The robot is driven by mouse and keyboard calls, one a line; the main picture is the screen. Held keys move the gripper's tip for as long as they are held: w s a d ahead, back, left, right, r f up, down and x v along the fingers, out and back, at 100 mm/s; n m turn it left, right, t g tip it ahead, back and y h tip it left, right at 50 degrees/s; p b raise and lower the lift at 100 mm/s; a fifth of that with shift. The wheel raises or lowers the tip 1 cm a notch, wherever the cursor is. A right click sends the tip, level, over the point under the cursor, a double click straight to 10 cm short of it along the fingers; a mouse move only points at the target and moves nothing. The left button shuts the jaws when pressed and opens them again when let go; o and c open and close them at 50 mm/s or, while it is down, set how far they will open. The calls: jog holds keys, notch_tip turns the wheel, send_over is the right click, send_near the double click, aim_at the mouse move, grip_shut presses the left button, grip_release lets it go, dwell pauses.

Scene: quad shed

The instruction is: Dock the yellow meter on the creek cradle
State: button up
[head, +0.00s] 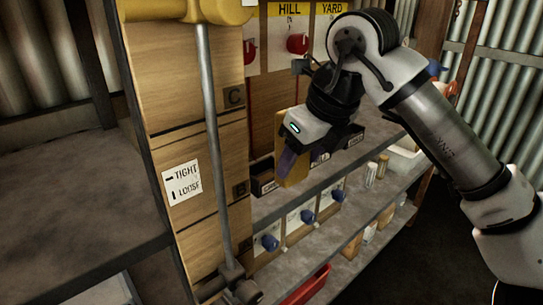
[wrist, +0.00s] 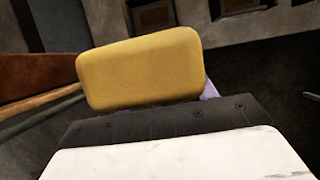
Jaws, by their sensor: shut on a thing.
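The yellow meter (head: 297,173) is a rounded yellow block. My gripper (head: 290,158), with purple fingers, is shut on it at the shelf with the cradles. In the wrist view the meter (wrist: 140,68) lies across the middle, just beyond the gripper's dark edge, and a bit of purple finger shows at its right. A row of dark labelled cradles stands on the shelf: a left one (head: 266,187), a middle one partly behind my gripper, and a right one (head: 356,138). Their labels are too small to read surely, so I cannot tell which is creek. The meter overlaps the left cradle's right side; contact is unclear.
A wooden post (head: 185,100) with a grey pipe (head: 212,140) stands left of the cradles. HILL and YARD panels (head: 297,40) with red knobs hang behind. Several blue-knobbed switches (head: 307,217) sit below the shelf edge. Small cans (head: 371,173) and a red tray (head: 305,287) stand on the shelves.

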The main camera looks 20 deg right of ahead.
jog(key=w, duration=0.2)
jog(key=w+a, duration=0.1)
jog(key=w, duration=0.1)
jog(key=w+a, duration=0.1)
jog(key=w, duration=0.2)
jog(key=shift+a, duration=0.25)
jog(key=shift+f, duration=1.75)
jog(key=shift+f+b, duration=0.2)
jog(key=shift+b, duration=0.1)
jog(key=o, duration=1.1)
jog(key=shift+r, duration=0.1)
jog(key=shift+r+p, duration=0.25)
jog(key=shift+p, duration=0.1)
jog(key=p+v, duration=0.1)
jog(key=v, duration=1)
jog(key=shift+s+r, duration=0.15)
jog(key=shift+r, duration=0.2)
